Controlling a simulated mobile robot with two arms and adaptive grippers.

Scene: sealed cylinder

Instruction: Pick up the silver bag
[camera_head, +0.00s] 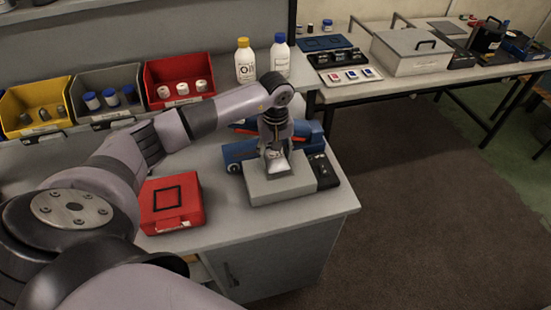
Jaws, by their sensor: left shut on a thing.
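The small silver bag (279,165) is at the grey block-like box (262,191) near the front of the workbench. My left gripper (275,150) points down from above and is shut on the bag's upper part. The fingers hide part of the bag. I cannot tell whether the bag rests on the box or hangs just above it. My right gripper is not in view.
A red case (171,204) lies left of the box, and a blue object (238,153) lies behind it. A black device (323,171) is at its right. Yellow (34,107), grey and red bins and two bottles (245,62) stand behind. The right-hand floor is clear.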

